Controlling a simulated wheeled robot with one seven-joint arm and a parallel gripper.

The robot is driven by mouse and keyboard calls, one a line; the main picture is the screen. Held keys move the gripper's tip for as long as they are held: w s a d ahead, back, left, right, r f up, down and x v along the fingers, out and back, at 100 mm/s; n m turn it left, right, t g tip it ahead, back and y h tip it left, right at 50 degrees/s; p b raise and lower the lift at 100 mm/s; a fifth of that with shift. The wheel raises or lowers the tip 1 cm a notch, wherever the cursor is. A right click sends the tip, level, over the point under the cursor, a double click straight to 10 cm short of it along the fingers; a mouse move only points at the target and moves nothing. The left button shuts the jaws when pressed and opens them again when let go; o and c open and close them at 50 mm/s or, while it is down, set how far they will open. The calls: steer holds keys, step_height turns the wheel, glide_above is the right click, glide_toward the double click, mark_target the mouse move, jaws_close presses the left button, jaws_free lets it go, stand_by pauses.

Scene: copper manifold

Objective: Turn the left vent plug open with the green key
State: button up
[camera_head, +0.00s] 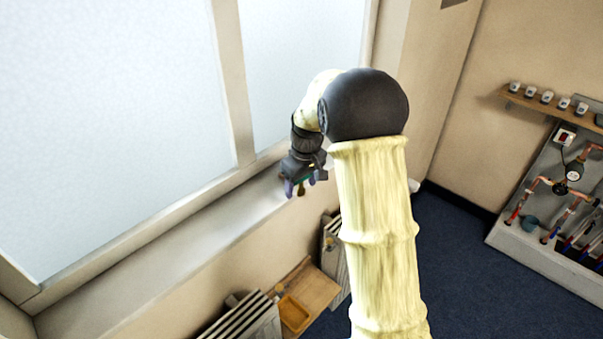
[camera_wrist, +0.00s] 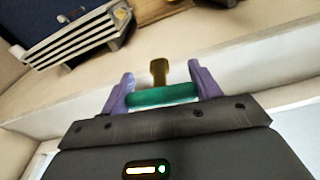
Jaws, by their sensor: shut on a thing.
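My gripper (camera_head: 303,187) is up in the air beside the window sill in the head view, above the radiators. In the wrist view its two purple fingers (camera_wrist: 161,86) are shut on the green key (camera_wrist: 160,96). The green bar lies across between the fingers, and its brass shank (camera_wrist: 158,72) points away from my gripper. The left radiator (camera_head: 243,321) is low in the head view, partly cut off by the frame. A small brass-coloured spot (camera_head: 278,298) shows at its right end; I cannot tell whether it is the left vent plug. The key is apart from both radiators.
The right radiator (camera_head: 334,252) is partly hidden behind my arm. A wooden shelf (camera_head: 318,287) with a yellow tray (camera_head: 293,314) stands between the radiators. The window sill (camera_head: 170,257) runs along the left. A pipe panel (camera_head: 550,215) and a shelf of small jars are far right.

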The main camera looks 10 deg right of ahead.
steer(key=s+f+m, duration=0.2)
steer(key=f, duration=0.8)
steer(key=s+f+m+b, duration=0.1)
steer(key=s+f+m, duration=0.2)
steer(key=f, duration=0.7)
steer(key=shift+d+f+h, duration=0.3)
steer(key=shift+d, duration=0.05)
steer(key=shift+w, duration=0.15)
